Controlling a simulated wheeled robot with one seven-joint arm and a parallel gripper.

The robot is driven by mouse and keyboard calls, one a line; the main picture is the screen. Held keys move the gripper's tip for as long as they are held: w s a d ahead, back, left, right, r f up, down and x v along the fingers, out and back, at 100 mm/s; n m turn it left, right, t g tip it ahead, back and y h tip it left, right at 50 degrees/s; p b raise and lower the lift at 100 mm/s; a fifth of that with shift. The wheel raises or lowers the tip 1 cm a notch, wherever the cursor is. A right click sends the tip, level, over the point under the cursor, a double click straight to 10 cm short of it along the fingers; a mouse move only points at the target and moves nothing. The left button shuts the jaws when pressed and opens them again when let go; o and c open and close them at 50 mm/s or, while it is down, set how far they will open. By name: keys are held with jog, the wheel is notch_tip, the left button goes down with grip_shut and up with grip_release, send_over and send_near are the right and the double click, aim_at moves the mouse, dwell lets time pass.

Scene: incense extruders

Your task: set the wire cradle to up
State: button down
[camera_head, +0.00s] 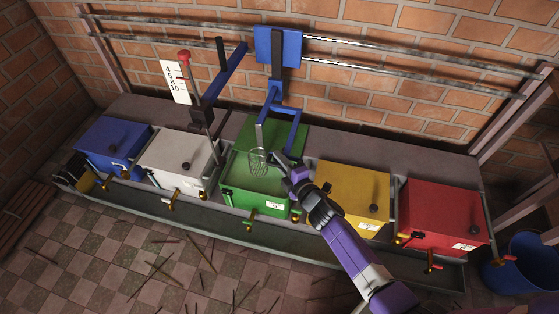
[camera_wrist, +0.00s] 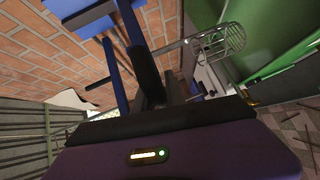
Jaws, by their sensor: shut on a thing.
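The wire cradle (camera_head: 258,163) is a small grey wire basket hanging low over the open green box (camera_head: 252,197), below a blue bracket (camera_head: 286,112) on the wall rails. In the wrist view the wire cradle (camera_wrist: 226,40) is at upper right, with a thin rod running left from it to behind my dark finger. My gripper (camera_head: 279,160) is just right of the cradle, at the bracket's lower end.
Blue (camera_head: 112,143), white (camera_head: 178,160), yellow (camera_head: 352,197) and red (camera_head: 443,215) boxes with taps stand in the row. A red-knobbed lever (camera_head: 184,56) stands behind the white box. A blue bucket (camera_head: 525,268) is at right. Sticks litter the tiled floor.

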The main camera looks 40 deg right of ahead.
jog(key=r+p, duration=0.3)
jog(key=r, duration=0.1)
jog(key=shift+w+a, duration=0.1)
jog(key=shift+a, duration=0.2)
jog(key=c, duration=1.4)
grip_release()
jog(key=shift+r, duration=0.1)
jog(key=f+b+v, duration=0.1)
jog(key=v, duration=0.7)
jog(key=shift+d+r, duration=0.25)
jog(key=shift+d, duration=0.05)
